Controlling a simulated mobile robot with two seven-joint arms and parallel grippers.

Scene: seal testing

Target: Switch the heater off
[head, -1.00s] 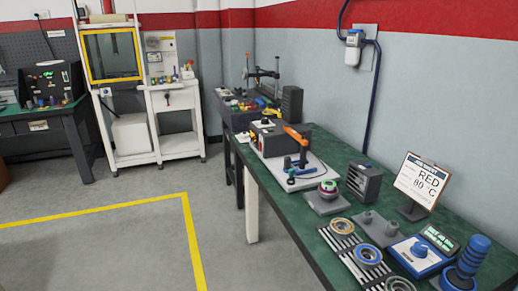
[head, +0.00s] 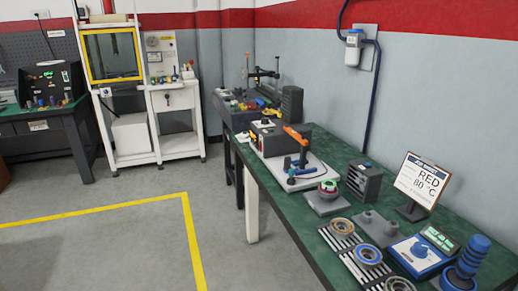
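No part is plainly marked as the heater. A blue unit with a white dial (head: 419,249) and a green-lit display (head: 439,238) sits at the near right of the green-topped bench; its dial setting is too small to read. A small dark slotted box (head: 365,181) stands farther back against the wall side. Neither of my grippers is in the head view.
The green bench (head: 292,207) runs along the right wall. A blue ribbed handle (head: 474,256), rings on a slotted rack (head: 368,254) and an orange-handled press (head: 296,137) stand on it. The grey floor (head: 95,248) with yellow lines is clear.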

